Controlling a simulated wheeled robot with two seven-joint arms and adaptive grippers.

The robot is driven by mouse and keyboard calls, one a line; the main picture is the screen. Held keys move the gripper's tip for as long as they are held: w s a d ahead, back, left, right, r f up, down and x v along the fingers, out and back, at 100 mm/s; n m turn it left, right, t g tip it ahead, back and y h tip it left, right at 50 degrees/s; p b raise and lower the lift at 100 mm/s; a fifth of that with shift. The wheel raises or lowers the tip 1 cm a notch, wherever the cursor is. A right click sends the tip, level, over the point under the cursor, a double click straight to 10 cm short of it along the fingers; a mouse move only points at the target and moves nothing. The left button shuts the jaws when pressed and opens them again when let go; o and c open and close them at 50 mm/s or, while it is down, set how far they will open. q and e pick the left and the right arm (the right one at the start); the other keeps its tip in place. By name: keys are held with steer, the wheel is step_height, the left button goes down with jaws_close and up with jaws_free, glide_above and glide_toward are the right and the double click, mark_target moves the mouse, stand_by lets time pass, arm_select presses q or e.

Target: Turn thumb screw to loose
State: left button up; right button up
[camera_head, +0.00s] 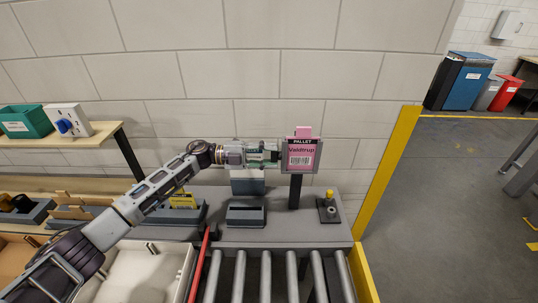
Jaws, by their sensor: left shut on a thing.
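My left arm reaches in from the lower left. Its gripper (270,152) is level with a pink pallet sign (301,154) and meets the left edge of the sign's grey holder. The holder stands on a dark post (295,190) on the grey bench. My left gripper is shut on a small part at that edge, which looks to be the thumb screw. The fingers hide it, so I cannot see how far it is turned. My right gripper is not in view.
A grey block with a slot (246,215) and a small fixture with a yellow top (329,208) stand on the bench (295,234). Rollers (290,277) run in front. Floor at right is clear.

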arm_select(q)
steer(key=o, duration=1)
steer(key=shift+a, duration=0.15)
steer(key=shift+a, duration=5.9)
steer(key=shift+f, duration=0.15)
